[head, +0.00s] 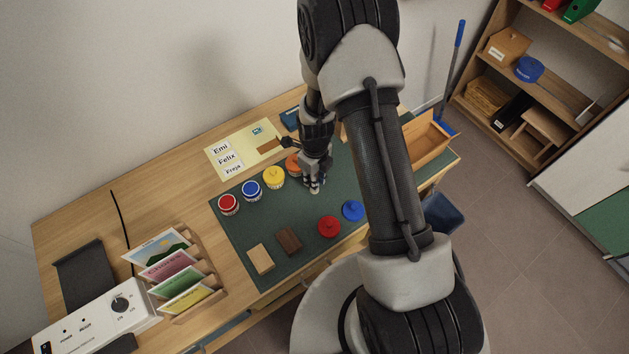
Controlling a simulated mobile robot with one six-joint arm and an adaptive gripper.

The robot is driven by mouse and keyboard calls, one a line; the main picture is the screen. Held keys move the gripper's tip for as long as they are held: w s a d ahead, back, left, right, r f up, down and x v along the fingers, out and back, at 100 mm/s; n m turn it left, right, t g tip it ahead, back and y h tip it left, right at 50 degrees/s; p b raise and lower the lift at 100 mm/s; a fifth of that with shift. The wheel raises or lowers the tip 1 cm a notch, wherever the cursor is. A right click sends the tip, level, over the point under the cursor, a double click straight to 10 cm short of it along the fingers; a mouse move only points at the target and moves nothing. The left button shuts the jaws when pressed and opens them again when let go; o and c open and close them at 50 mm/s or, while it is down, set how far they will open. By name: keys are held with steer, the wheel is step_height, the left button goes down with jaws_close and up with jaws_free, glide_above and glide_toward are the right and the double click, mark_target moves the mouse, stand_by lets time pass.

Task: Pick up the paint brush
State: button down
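I cannot pick out the paint brush with certainty. A small brown piece (267,146) lies at the right edge of the pale name sheet, and I cannot tell what it is. My gripper (315,187) points down over the green mat (240,226), just right of the orange paint pot (292,160). A small pale spot shows at its fingertips, too small to identify. The gap between the fingers is not clear. My gripper and arm hide part of the mat and the table's right side.
Red (229,204), blue (252,190) and yellow (274,177) pots stand left of my gripper. Red (329,227) and blue (352,210) lids and two blocks (261,259) lie nearer. A card rack (200,290) stands at left. A wooden tray (428,143) is at right.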

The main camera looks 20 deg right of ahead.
step_height(320, 180, up, 20)
steer(key=p, duration=0.5)
stand_by(2.3)
